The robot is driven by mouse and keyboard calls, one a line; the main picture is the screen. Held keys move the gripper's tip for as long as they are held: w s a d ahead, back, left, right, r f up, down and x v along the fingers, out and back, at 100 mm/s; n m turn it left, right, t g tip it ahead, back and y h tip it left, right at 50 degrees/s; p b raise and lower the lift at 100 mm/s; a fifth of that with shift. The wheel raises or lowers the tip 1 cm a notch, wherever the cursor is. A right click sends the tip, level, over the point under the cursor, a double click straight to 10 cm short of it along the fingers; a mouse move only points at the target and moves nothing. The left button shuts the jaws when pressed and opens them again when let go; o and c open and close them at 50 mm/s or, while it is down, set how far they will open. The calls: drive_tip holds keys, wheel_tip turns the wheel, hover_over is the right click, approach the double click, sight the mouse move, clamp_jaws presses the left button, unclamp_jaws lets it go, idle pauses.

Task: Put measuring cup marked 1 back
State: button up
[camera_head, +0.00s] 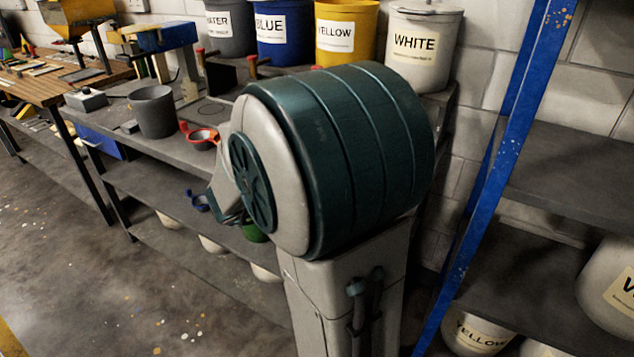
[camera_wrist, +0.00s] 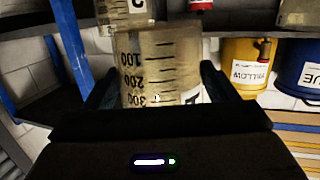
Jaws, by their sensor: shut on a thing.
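A clear measuring cup (camera_wrist: 158,62) with black scale marks 100, 200 and 300 sits between the two dark fingers of my gripper (camera_wrist: 158,90) in the wrist view. My gripper is shut on it. Its numbers grow downward in the picture. A mark 1 cannot be read on it; only a label's edge shows at its lower right. Another graduated clear vessel (camera_wrist: 118,14) with a black-on-white label is partly seen behind it at the top. In the head view my arm hides the gripper and the held cup.
A blue rack upright (camera_head: 497,170) stands right of my arm. Floor (camera_head: 130,290) at left front is clear.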

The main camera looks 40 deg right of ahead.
drive_tip(key=shift+s+f+g, duration=0.15)
drive_tip(key=shift+f+g, duration=0.05)
drive_tip(key=shift+g, duration=0.1)
drive_tip(key=w+d+f, duration=0.2)
drive_tip(key=w, duration=0.1)
drive_tip(key=w+d+f, duration=0.2)
drive_tip(key=w, duration=0.1)
drive_tip(key=w+d+f, duration=0.2)
drive_tip(key=w, duration=0.1)
drive_tip(key=shift+d+f+b, duration=0.25)
drive_tip(key=shift+f+b, duration=0.1)
drive_tip(key=shift+f, duration=2)
